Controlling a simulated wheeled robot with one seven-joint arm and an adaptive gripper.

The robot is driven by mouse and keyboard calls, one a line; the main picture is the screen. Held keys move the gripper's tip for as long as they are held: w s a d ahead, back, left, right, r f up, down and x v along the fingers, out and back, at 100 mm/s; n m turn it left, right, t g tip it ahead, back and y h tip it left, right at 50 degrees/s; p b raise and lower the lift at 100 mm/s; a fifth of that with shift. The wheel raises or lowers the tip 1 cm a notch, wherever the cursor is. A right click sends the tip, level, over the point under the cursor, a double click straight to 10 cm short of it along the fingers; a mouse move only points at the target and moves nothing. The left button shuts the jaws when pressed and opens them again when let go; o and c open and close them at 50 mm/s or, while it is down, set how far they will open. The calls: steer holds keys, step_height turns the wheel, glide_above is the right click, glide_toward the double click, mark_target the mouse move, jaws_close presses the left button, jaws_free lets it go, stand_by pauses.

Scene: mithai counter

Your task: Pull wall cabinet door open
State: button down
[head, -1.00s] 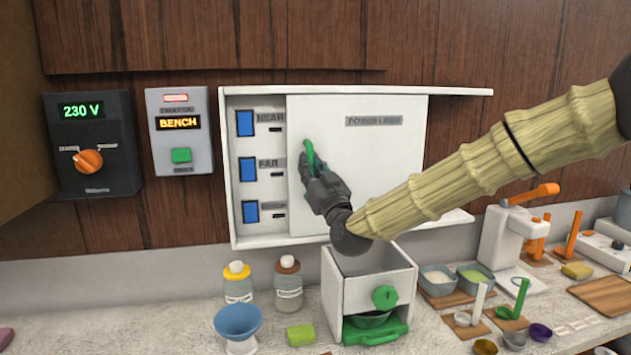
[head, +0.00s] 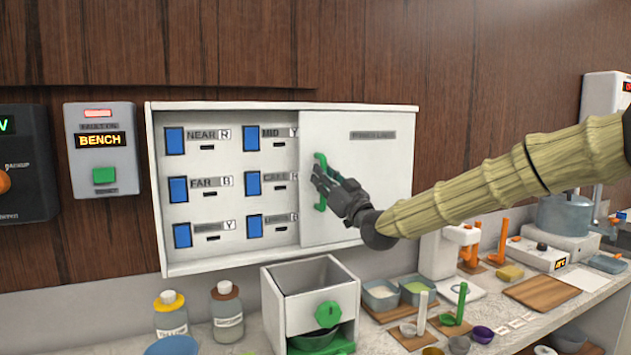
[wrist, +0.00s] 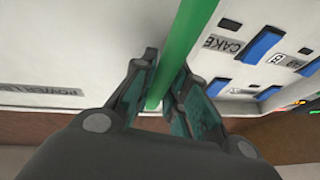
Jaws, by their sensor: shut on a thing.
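The white wall cabinet (head: 225,269) hangs on the wood-panelled wall. Its sliding door (head: 382,160), labelled "POWER LINES", covers the right part of the front. The left part stands open and shows blue switches with labels. The green door handle (head: 320,158) is upright near the door's left edge. My gripper (head: 318,180) is shut on the handle. In the wrist view, the fingers (wrist: 160,95) lie on either side of the green bar (wrist: 182,50). The middle of the handle is hidden by the fingers in the head view.
A grey unit with a "BENCH" display (head: 101,160) hangs left of the cabinet. Below, the counter holds a white open-topped box (head: 285,310), two capped bottles (head: 227,315), small bowls and a wooden board (head: 540,292). The wall right of the cabinet is mostly clear.

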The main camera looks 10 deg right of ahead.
steer(key=c, duration=1.4)
jaws_free()
steer(key=v, duration=1.2)
steer(key=shift+d, duration=0.1)
